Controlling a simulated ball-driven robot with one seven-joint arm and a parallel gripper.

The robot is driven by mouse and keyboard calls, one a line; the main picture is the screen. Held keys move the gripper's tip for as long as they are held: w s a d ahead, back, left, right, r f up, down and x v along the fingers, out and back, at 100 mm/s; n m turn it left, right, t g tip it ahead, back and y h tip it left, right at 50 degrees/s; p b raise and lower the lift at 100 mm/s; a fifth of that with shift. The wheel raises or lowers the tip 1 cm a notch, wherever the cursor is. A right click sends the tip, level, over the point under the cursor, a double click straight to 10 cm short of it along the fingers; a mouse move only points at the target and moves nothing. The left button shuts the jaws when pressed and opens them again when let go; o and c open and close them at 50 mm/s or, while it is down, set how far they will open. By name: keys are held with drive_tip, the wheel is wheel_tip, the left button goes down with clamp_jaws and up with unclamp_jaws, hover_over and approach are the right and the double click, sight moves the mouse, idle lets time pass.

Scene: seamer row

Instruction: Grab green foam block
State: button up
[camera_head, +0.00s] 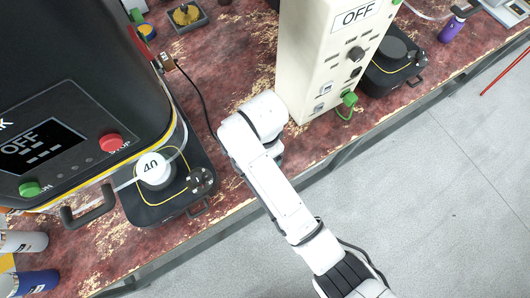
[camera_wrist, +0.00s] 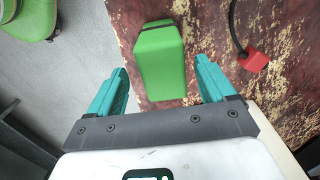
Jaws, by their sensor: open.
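The green foam block (camera_wrist: 161,66) shows in the wrist view, with a dark band across its far end. It is by the table's edge, in line with the space between the two teal fingers of my gripper (camera_wrist: 162,68). The fingers are open, one on each side of the block's near end in the picture. I cannot tell how far below the fingertips the block is. In the head view my white arm reaches over the table edge; my gripper and the block are hidden there.
A red plug (camera_wrist: 253,61) on a black cable lies right of the block. Grey floor lies to the left. In the head view a black machine (camera_head: 75,100) stands left of my arm and a cream cabinet (camera_head: 325,60) marked OFF stands to the right.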

drive_tip(key=shift+w+f+p, duration=0.15)
drive_tip(key=shift+f, duration=1.35)
drive_tip(key=shift+w+f+p, duration=0.1)
drive_tip(key=shift+f+p, duration=0.05)
drive_tip(key=shift+f, duration=1.3)
drive_tip(key=c, duration=1.1)
drive_tip(key=shift+o, duration=0.2)
